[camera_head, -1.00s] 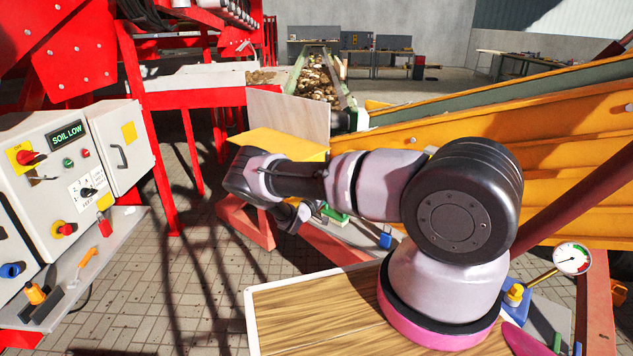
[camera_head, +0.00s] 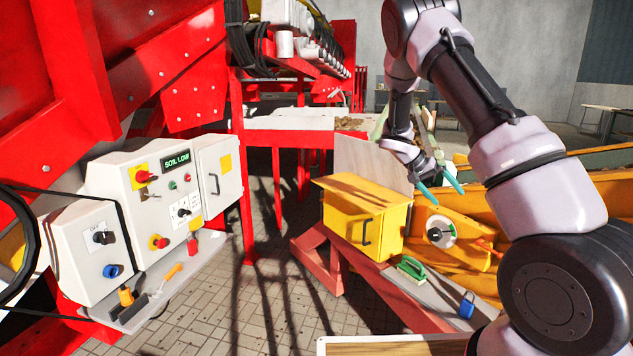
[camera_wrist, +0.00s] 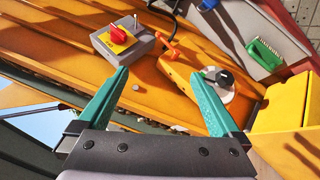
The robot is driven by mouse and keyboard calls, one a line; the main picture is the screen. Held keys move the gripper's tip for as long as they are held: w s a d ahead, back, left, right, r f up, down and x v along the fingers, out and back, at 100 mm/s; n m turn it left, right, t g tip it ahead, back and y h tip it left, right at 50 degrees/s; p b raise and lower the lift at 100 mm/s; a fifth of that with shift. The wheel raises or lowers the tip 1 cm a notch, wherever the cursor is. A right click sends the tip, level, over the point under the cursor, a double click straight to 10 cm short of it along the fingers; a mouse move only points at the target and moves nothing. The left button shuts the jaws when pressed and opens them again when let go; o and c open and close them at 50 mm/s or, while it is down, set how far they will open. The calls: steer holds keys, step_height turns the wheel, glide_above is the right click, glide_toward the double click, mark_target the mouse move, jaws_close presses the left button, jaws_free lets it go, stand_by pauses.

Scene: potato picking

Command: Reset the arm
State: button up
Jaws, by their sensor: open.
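My gripper (camera_head: 440,188) is raised in the head view, above and right of the yellow box. Its teal fingers are apart with nothing between them. In the wrist view my gripper (camera_wrist: 165,105) is open over an orange panel (camera_wrist: 165,55). My arm rises from the lower right and bends over at the top of the head view.
A yellow box (camera_head: 352,222) stands on a red frame, with a green brush (camera_head: 412,268) and a blue padlock (camera_head: 467,305) nearby. A grey switch box with a red knob (camera_wrist: 122,38) sits on the orange panel. A control cabinet (camera_head: 135,195) reads SOIL LOW at left.

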steer(key=s+a+r+n+t+y, duration=0.1)
steer(key=s+a+r+t+y, duration=0.3)
steer(key=s+r, duration=0.9)
steer(key=s+a+r+n+t+y, duration=0.1)
steer(key=s+a+r+t+y, duration=0.3)
steer(key=s+a+r+y, duration=0.3)
steer(key=s+a+r, duration=0.1)
steer(key=s+r, duration=0.2)
steer(key=s, duration=0.3)
steer(key=s+a+r, duration=0.2)
steer(key=s+r, duration=0.2)
steer(key=s, duration=0.2)
steer(key=shift+r+n, duration=0.2)
steer(key=shift+n, duration=0.2)
